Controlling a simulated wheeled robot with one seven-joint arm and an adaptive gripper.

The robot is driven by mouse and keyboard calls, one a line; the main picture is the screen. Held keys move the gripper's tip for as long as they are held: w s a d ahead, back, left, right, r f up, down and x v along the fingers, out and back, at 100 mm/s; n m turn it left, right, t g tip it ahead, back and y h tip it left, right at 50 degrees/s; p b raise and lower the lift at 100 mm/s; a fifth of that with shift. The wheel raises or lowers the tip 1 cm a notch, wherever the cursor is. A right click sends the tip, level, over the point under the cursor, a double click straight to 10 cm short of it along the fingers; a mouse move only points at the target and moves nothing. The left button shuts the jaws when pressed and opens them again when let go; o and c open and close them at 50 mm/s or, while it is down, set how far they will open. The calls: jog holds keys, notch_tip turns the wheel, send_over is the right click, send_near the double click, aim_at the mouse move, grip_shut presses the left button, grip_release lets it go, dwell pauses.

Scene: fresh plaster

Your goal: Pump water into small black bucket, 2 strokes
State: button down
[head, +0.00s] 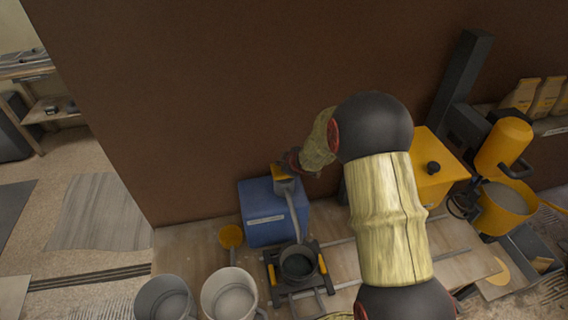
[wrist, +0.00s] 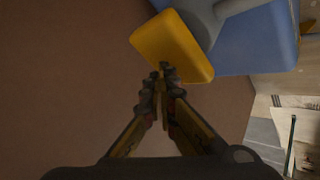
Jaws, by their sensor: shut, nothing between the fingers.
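A blue water container (head: 262,214) stands at the back of the wooden worktop. Its yellow pump head (head: 279,173) sits on top, with a grey spout (head: 292,208) curving down towards the small black bucket (head: 299,263). The bucket stands upright in front of the container, in a dark frame with yellow parts. My gripper (head: 290,160) is shut and empty at the pump head. In the wrist view my gripper's fingertips (wrist: 163,72) overlap the edge of the yellow pump head (wrist: 172,46); I cannot tell whether they touch it. The blue container (wrist: 262,38) shows behind.
A grey bucket (head: 163,299) and a paler one (head: 229,297) stand at the front left. A yellow round-topped item (head: 231,237) is beside the container. A yellow box (head: 437,172) and a yellow mixer (head: 505,143) stand at the right. A brown wall (head: 220,90) rises close behind.

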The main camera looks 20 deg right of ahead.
jog(key=shift+s+f+b, duration=0.1)
jog(key=shift+f+b, duration=0.35)
jog(key=shift+f, duration=0.3)
jog(key=shift+r, duration=0.1)
dwell(0.5)
jog(key=shift+r+p, duration=2.7)
jog(key=shift+r, duration=0.1)
notch_tip(320, 180, up, 5)
jog(key=p, duration=0.5)
